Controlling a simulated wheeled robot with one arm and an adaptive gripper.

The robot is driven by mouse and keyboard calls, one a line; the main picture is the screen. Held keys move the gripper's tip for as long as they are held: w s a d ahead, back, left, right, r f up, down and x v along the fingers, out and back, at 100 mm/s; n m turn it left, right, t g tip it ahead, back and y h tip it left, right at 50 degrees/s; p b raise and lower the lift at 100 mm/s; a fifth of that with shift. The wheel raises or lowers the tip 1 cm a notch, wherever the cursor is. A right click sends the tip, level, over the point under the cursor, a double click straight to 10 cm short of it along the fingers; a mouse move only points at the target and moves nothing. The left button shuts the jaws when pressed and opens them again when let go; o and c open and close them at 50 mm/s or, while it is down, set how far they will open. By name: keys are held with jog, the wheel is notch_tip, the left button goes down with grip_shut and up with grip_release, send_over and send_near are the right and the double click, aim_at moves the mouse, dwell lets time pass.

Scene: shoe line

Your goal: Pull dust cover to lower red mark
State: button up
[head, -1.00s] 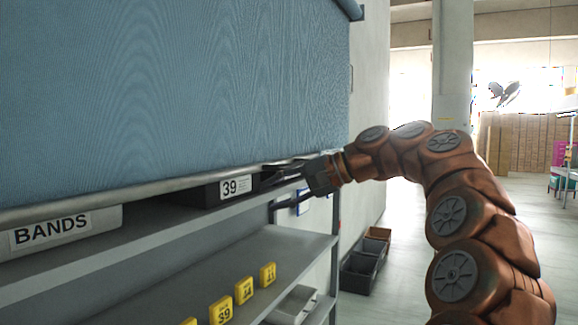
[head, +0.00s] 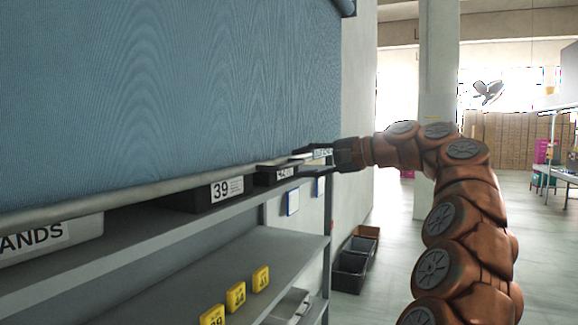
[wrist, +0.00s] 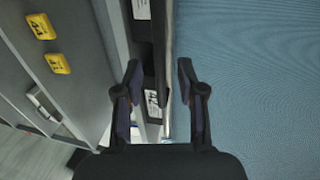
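The dust cover (head: 170,90) is a blue ribbed sheet hanging over the upper shelves, with a grey bar (head: 120,192) along its bottom edge. In the wrist view the cover (wrist: 250,80) fills the right side and its bar (wrist: 167,50) runs lengthwise between my fingers. My gripper (head: 312,163) is at the bar's right end in the head view. The wrist view shows the gripper (wrist: 160,68) open, with a gap on each side of the bar; I see no clear contact. No red mark is visible in either view.
Dark boxes, one labelled 39 (head: 227,190), sit on the shelf (head: 130,245) just under the bar. Yellow number tags (head: 236,297) line the lower shelf. Dark bins (head: 350,265) stand on the floor beyond. The floor to the right is open.

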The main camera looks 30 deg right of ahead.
aim_at(292, 165)
jog(key=shift+x, duration=2.15)
grip_shut()
